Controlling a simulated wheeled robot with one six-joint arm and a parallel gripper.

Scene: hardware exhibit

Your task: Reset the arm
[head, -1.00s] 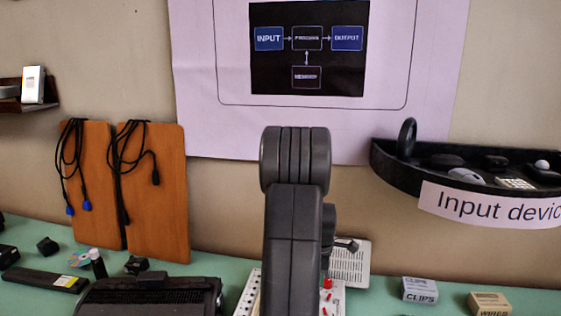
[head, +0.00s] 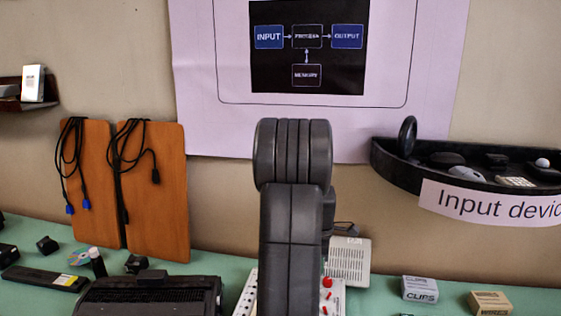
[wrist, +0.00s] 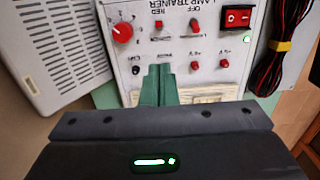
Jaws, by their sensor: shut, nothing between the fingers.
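My arm stands upright in the middle of the head view, and its links hide my gripper there. In the wrist view my gripper (wrist: 159,84) shows as two green fingers side by side, shut and empty. The fingers are in front of the white lamp trainer panel (wrist: 177,52), which has red switches, a red knob and a lit green light. I cannot tell whether they touch it. The panel's lower part also shows in the head view (head: 332,300), partly behind my arm.
A white vented box (head: 348,260) stands beside the panel. A black machine (head: 150,298) is at the left, and small CLIPS (head: 420,289) and WIRES (head: 490,303) boxes are at the right. A black wall shelf (head: 400,178) juts out at right. Bare green table lies between.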

